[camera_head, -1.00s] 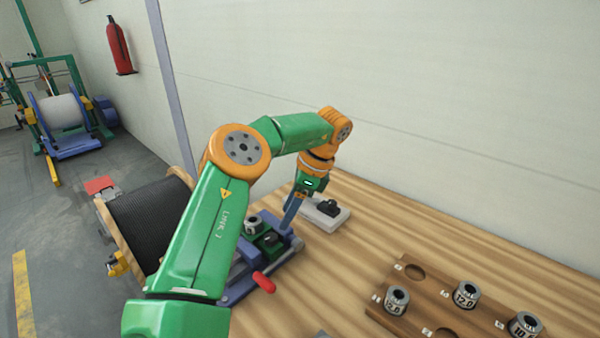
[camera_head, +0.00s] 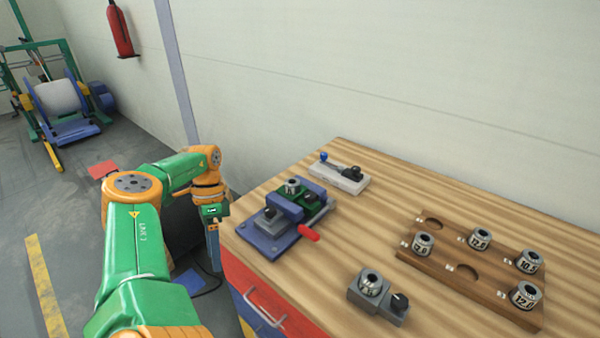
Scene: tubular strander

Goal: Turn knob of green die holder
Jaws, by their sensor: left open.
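The green die holder (camera_head: 313,203) sits in a blue vise (camera_head: 262,238) on the wooden table. A grey die (camera_head: 293,186) stands at its back left, and a small dark knob (camera_head: 309,196) shows on its right part. The vise's blue jaws hide part of the holder. My left gripper (camera_head: 214,262) points down beyond the table's left edge, left of the vise and apart from it. It is open, with nothing seen in it, and its fingers show nearly edge-on. My right gripper is out of view.
A wooden rack (camera_head: 480,286) with several dies is at right. A wall (camera_head: 420,80) borders the back.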

